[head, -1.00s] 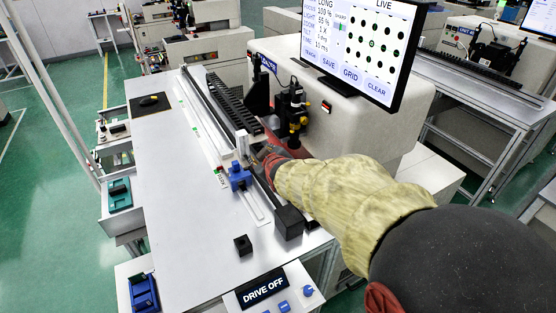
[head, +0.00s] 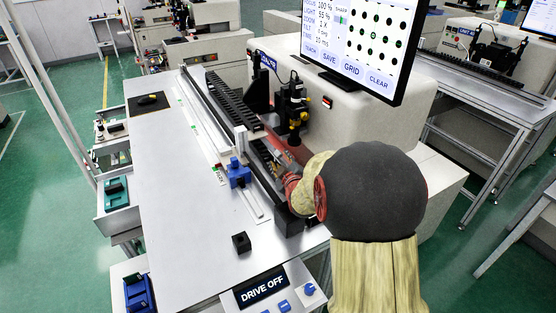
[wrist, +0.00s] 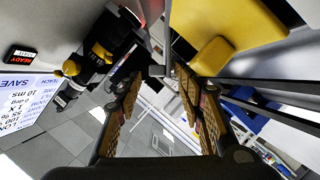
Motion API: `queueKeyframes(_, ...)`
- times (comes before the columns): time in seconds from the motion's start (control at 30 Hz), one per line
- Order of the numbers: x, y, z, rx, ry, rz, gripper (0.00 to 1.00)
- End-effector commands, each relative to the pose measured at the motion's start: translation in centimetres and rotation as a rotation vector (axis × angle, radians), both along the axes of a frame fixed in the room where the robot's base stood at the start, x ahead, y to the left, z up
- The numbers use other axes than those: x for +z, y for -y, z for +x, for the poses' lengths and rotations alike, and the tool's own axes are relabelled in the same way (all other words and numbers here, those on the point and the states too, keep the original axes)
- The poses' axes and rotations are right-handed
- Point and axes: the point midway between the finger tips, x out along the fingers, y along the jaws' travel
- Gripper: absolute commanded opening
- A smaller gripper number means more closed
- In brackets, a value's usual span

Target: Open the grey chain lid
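A long dark segmented chain strip (head: 232,104) lies along the rail beside the machine in the head view. I cannot single out a separate grey lid on it. My gripper (head: 268,160) is low beside the rail, near the chain's front end and just below the black and yellow camera unit (head: 293,105). My own arm partly hides this area. In the wrist view my gripper (wrist: 160,76) has its two tan-padded fingers apart, with nothing held between them. The camera unit (wrist: 98,58) is left of the fingers there, and a yellow block (wrist: 212,56) is to the right.
A blue clamp (head: 238,172) stands on the rail's left side. A small black block (head: 241,242) sits on the white table (head: 180,205), which is mostly clear at left. The beige machine (head: 350,125) and its monitor (head: 360,45) stand close to my arm.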

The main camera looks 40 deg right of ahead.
Motion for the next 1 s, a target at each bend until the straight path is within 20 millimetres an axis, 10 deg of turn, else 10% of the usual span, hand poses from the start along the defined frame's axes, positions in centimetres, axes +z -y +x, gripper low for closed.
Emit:
queueKeyframes(0.4,-1.3,2.5,4.5,0.001,0.001,0.000,0.38)
queueKeyframes(1.0,-1.4,2.7,4.9,0.001,0.001,0.000,0.26)
